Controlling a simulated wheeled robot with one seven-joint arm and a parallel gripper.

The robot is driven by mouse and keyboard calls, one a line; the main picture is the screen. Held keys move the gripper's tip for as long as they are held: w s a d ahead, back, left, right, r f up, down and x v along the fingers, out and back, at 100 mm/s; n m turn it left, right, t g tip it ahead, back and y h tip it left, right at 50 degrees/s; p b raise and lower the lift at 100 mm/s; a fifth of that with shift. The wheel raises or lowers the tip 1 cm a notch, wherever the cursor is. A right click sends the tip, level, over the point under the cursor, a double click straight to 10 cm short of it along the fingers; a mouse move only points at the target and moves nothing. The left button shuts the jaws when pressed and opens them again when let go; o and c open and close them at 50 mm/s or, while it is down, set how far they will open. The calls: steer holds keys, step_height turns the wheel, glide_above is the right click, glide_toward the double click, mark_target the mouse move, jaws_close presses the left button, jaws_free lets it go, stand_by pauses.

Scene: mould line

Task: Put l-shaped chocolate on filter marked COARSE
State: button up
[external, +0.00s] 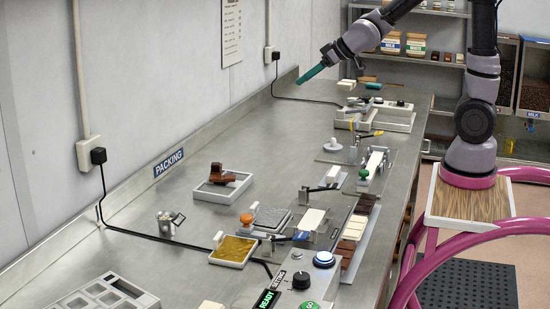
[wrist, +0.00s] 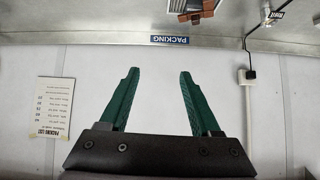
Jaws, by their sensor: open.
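A brown chocolate piece (external: 222,175), which looks L-shaped, lies in a shallow white tray (external: 207,196) on the steel bench. In the wrist view a brown piece (wrist: 200,8) shows at the top edge, partly cut off. Two framed screens stand nearer the front: a gold one (external: 233,250) and a grey one (external: 270,218). I cannot read COARSE on either. My gripper (external: 308,75) is high above the bench, far from the chocolate. In the wrist view its green fingers (wrist: 158,75) are apart with nothing between them.
A small metal cup (external: 167,224) stands left of the screens. A long tray of chocolate bars (external: 354,228) and several devices line the bench's right side. A grey compartment tray (external: 108,295) is at the front. The back wall carries cables. Open bench lies around the white tray.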

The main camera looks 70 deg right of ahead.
steer(key=s+a+r+m+g+y, duration=0.1)
steer(key=s+r, duration=0.2)
steer(key=s, duration=0.9)
steer(key=s+a+r+m+g+y, duration=0.1)
steer(key=s+r, duration=0.3)
steer(key=s, duration=0.9)
steer(key=shift+a+r+m+g, duration=0.2)
steer(key=shift+a+m+g, duration=0.3)
steer(key=shift+a+m, duration=0.3)
